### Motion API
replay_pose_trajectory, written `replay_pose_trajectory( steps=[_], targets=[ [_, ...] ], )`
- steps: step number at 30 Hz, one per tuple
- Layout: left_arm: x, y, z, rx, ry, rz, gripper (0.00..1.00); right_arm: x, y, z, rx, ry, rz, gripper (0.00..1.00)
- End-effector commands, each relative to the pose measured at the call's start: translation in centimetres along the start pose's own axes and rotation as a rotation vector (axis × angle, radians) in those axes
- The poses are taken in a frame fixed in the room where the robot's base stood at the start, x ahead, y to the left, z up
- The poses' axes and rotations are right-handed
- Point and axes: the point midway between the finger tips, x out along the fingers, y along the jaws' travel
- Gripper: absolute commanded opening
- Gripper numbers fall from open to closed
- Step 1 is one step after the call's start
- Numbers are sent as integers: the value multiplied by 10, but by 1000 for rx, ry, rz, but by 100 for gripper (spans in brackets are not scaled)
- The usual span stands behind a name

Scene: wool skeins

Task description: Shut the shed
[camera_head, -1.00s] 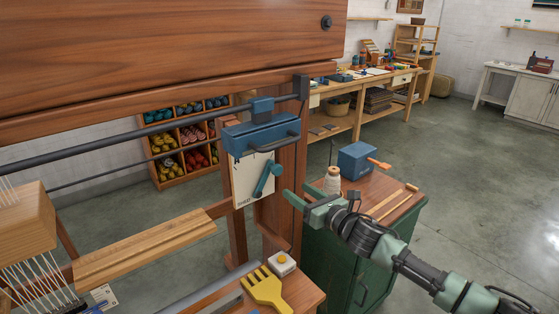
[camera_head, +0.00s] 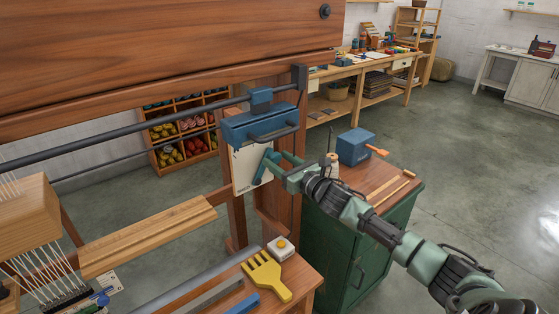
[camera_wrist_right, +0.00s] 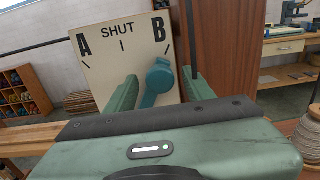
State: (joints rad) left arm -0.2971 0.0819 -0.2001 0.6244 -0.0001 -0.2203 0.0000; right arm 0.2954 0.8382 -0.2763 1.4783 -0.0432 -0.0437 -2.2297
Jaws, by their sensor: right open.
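The shed plate is a white board (camera_head: 242,170) on the loom's upright. The right wrist view shows it (camera_wrist_right: 118,62) marked A at left, SHUT at top middle and B at right. Its teal lever (camera_wrist_right: 158,80) tilts to the right, its round end below the B. My right gripper (camera_head: 280,168) is at the plate, fingers pointing at it. In the right wrist view its open fingers (camera_wrist_right: 163,92) stand on either side of the lever. I cannot tell whether they touch it. The lever's lower part is hidden behind the gripper body. My left gripper is not in view.
A blue box-like part with a handle (camera_head: 258,124) sits just above the plate. A green cabinet (camera_head: 345,255) with a blue box (camera_head: 354,146) stands right. Open floor lies beyond.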

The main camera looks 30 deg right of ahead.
Motion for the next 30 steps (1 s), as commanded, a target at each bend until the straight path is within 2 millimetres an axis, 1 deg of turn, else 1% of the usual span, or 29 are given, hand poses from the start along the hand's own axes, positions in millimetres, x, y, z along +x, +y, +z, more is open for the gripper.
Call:
replay_pose_trajectory(
  steps=[4,5,6,8,9,10,30],
  targets=[
    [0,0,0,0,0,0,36,0,0,0,0,0,0,53],
    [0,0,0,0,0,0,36,0,0,0,0,0,0,48],
    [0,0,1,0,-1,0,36,0,0,0,0,0,0,36],
    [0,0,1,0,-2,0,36,0,0,0,0,0,0,20],
    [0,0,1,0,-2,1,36,0,0,0,0,0,0,9],
    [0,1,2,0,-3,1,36,0,0,0,0,0,0,0],
    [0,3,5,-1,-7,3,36,0,0,0,0,0,0,0]
  ],
)
